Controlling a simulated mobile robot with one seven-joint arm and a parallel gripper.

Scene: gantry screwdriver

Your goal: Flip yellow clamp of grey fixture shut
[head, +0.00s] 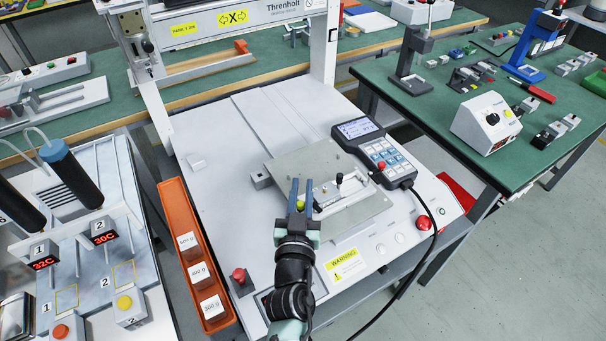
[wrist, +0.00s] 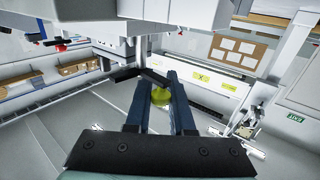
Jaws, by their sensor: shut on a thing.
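The grey fixture (head: 345,197) sits on a flat grey plate (head: 300,162) on the bed of the gantry machine. The clamp's yellow knob (head: 300,205) is at the fixture's left end, between the fingers of my gripper (head: 303,190). In the wrist view the yellow knob (wrist: 161,97) lies between the two dark blue fingers (wrist: 160,85), which are shut on it. The rest of the clamp's lever is mostly hidden by my fingers, so its angle is unclear. A small black knob (head: 339,177) stands upright on the fixture.
A keypad pendant (head: 375,150) lies just behind and right of the fixture, its cable running forward. A red button (head: 424,222) is at the right edge. An orange tray (head: 171,205) of weights is at left. The gantry frame (head: 330,55) rises behind. The bed left of the plate is mostly clear.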

